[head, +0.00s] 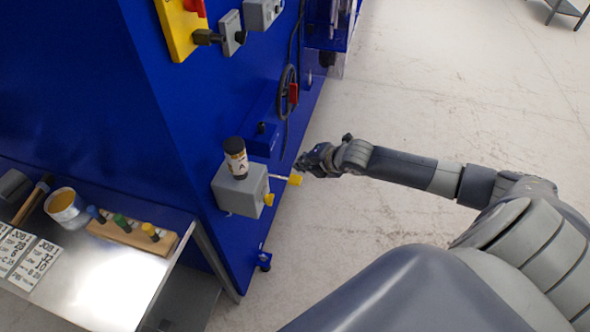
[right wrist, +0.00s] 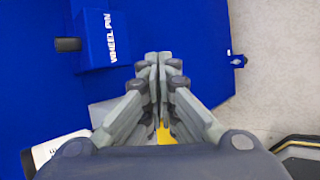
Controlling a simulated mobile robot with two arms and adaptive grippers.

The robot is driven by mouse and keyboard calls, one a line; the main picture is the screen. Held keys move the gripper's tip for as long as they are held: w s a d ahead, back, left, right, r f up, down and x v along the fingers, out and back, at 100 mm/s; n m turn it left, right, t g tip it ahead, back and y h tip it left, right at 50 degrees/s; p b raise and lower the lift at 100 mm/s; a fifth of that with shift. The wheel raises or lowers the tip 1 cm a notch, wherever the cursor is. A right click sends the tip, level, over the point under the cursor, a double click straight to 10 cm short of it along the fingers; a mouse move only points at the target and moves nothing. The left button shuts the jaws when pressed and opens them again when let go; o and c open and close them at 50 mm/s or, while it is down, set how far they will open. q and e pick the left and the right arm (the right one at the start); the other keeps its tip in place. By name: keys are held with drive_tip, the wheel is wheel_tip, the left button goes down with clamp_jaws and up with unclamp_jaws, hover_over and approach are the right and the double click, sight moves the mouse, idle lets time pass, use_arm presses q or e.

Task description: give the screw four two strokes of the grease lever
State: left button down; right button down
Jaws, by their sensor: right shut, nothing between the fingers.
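The grease unit is a grey box (head: 238,190) on the side of the blue machine, with a dark-capped bottle (head: 236,158) on top. Its lever is a thin rod ending in a yellow grip (head: 294,180), sticking out to the right. My right gripper (head: 302,164) is shut and empty, close to the yellow grip; I cannot tell whether they touch. In the right wrist view the shut fingers (right wrist: 158,62) point at the blue machine, and a bit of yellow (right wrist: 164,134) shows between them lower down. My left gripper is out of view.
A box marked "WHEEL PIN" (right wrist: 105,38) juts from the machine, near a handwheel (head: 287,92). A second yellow knob (head: 268,199) is on the grey box. Open floor lies right.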

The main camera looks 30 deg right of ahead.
drive_tip(key=s+a+r+n+y+p, duration=0.1)
drive_tip(key=r+n, duration=0.5)
drive_tip(key=r, duration=0.6)
drive_tip(key=s+a+p, duration=0.1)
drive_tip(key=s+a, duration=0.1)
drive_tip(key=a, duration=0.1)
drive_tip(key=shift+r+n+g, duration=0.3)
drive_tip(key=shift+r+n, duration=0.05)
drive_tip(key=shift+n, duration=0.05)
drive_tip(key=shift+f, duration=0.1)
drive_tip(key=b, duration=0.8)
hover_over(298, 177)
wheel_tip(298, 177, down, 7)
drive_tip(key=shift+r, duration=0.15)
drive_tip(key=shift+f, duration=0.95)
drive_tip(key=shift+f, duration=0.1)
